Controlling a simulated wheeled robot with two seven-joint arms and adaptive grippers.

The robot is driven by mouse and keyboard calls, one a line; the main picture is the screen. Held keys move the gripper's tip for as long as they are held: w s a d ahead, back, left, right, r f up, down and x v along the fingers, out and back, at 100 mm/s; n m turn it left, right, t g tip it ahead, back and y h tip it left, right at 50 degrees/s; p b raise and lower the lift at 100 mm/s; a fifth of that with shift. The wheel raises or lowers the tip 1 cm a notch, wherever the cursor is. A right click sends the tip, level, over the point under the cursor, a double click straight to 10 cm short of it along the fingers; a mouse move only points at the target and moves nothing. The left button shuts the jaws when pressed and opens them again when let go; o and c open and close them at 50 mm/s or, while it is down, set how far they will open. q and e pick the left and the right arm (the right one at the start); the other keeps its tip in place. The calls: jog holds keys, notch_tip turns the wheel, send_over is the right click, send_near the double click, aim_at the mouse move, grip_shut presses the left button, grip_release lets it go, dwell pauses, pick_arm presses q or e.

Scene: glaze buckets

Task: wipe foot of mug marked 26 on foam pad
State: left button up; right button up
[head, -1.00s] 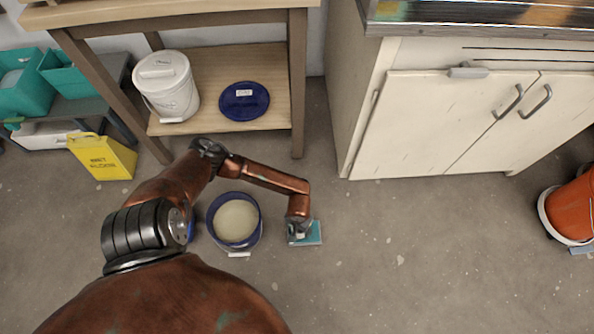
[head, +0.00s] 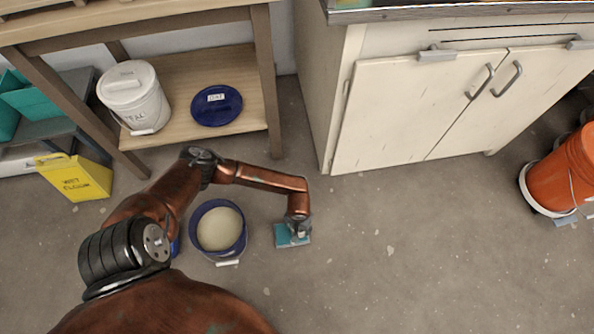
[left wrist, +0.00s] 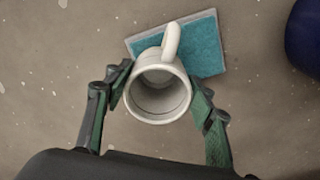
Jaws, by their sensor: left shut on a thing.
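A white mug (left wrist: 158,92) is upright between the fingers of my left gripper (left wrist: 161,96) in the left wrist view. The gripper is shut on the mug's sides, and the handle points to the far side of that view. Any number on the mug is hidden. The teal foam pad (left wrist: 204,45) with a pale edge lies on the floor under and beyond the mug; whether the mug touches it I cannot tell. In the head view the pad (head: 284,238) is under my left gripper (head: 297,226), which largely hides the mug. My right gripper is out of view.
A blue bucket of pale glaze (head: 220,229) stands just left of the pad. A shelf (head: 187,75) holds a white lidded bucket (head: 134,98) and a blue lid (head: 217,105). Floor right of the pad is clear.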

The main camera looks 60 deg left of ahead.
pick_arm(q)
notch_tip(320, 180, up, 7)
jog(key=p, duration=0.4)
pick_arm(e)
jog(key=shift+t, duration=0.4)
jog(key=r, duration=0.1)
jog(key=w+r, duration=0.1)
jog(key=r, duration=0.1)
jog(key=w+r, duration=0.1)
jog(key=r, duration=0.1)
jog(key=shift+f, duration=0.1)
